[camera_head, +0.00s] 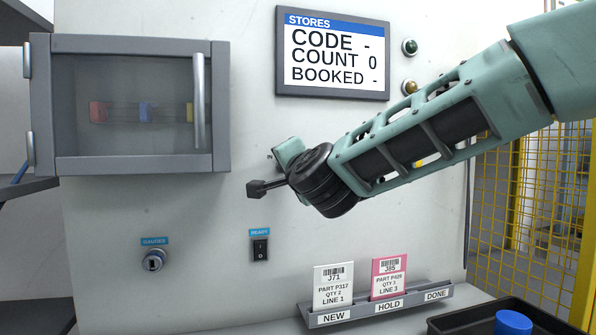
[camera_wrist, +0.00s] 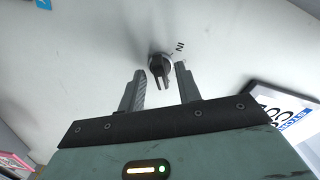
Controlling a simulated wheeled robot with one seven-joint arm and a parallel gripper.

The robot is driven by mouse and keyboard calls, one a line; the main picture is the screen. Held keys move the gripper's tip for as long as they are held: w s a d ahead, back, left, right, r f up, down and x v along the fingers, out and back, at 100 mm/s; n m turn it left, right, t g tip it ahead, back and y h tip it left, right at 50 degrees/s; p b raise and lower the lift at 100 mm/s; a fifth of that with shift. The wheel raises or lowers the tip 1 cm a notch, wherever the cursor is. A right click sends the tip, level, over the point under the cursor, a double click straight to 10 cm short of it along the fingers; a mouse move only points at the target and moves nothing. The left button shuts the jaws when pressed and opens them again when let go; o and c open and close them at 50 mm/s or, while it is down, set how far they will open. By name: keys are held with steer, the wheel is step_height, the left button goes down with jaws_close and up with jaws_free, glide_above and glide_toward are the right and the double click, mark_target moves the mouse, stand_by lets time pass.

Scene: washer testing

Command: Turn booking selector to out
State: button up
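The booking selector is a small dark knob (camera_wrist: 159,66) on the pale panel in the wrist view, with an "IN" label beside it at upper right. Its grip bar runs roughly up and down in that picture; I cannot tell which end is the pointer. No "OUT" label is readable. My gripper (camera_wrist: 160,71) is open, with one finger on each side of the knob in the picture. A gap shows on both sides, and the depth between fingertips and knob is unclear. In the head view my arm hides the knob and fingers.
The STORES display (camera_head: 333,53) reads CODE -, COUNT 0, BOOKED -. A glass-door cabinet (camera_head: 218,150) is at left. Below are a GAUGES key switch (camera_head: 154,260), a READY rocker switch (camera_head: 260,250) and a card rack (camera_head: 362,312). Yellow mesh fencing (camera_head: 500,190) stands at right.

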steer(key=b+v, duration=0.1)
steer(key=v, duration=1.6)
steer(key=shift+a+r, duration=0.1)
steer(key=s+a+f+n+g+y+p, duration=0.1)
steer(key=s+f+n+g+y+p, duration=0.1)
steer(key=s+f+n+g+p, duration=0.7)
steer(key=s+d+f+n+g+h+p, duration=0.2)
steer(key=s+d+f+n+g+h, duration=0.4)
steer(key=s+d+f, duration=0.4)
steer(key=s+d+n+g, duration=0.1)
steer(key=s+d+g, duration=0.1)
steer(key=s+d, duration=0.1)
steer(key=shift+s+f+n, duration=0.2)
steer(key=shift+s+n, duration=0.05)
steer(key=shift+n, duration=0.05)
